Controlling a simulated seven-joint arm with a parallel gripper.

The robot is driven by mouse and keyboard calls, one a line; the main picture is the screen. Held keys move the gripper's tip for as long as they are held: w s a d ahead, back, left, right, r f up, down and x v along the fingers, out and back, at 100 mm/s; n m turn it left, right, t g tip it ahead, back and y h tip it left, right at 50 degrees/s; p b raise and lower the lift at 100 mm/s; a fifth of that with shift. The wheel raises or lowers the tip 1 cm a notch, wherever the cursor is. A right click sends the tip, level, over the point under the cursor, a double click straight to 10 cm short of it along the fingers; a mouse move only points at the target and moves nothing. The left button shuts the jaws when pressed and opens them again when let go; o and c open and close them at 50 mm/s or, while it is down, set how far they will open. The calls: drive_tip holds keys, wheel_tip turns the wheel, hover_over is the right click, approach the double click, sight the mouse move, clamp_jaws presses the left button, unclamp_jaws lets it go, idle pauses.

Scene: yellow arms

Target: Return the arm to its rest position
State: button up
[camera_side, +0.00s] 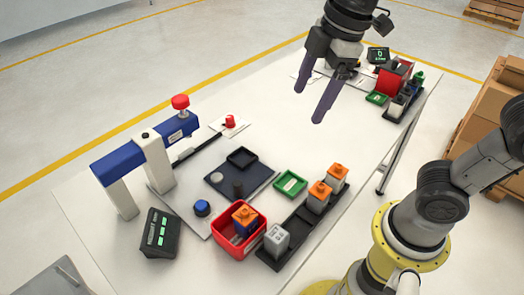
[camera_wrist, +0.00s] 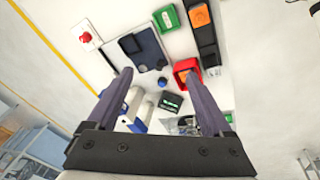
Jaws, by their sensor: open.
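My gripper (camera_side: 315,97) is at the top of the side view, held high above the white table (camera_side: 270,125). Its two purple fingers are apart with nothing between them. In the wrist view my gripper (camera_wrist: 162,95) is also open and empty, with the table's workstation below and beyond the fingers. My arm's base stands at the right of the side view, beside the table.
A blue press (camera_side: 145,145), a display box (camera_side: 160,233), a red bin (camera_side: 238,232) holding an orange-and-blue part, a green tray (camera_side: 290,184) and a black rack (camera_side: 300,225) with several parts stand on the table. Cardboard boxes (camera_side: 485,125) stand at right. Space around the gripper is clear.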

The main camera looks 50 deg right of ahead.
drive_tip(key=s+d+f+m+t, duration=0.2)
drive_tip(key=s+d+f+m, duration=0.4)
drive_tip(key=s+m, duration=0.3)
drive_tip(key=d+m, duration=0.1)
drive_tip(key=m, duration=0.2)
drive_tip(key=shift+s+d+t+h, duration=0.25)
drive_tip(key=shift+d+t+h, duration=0.1)
drive_tip(key=shift+t+h, duration=0.05)
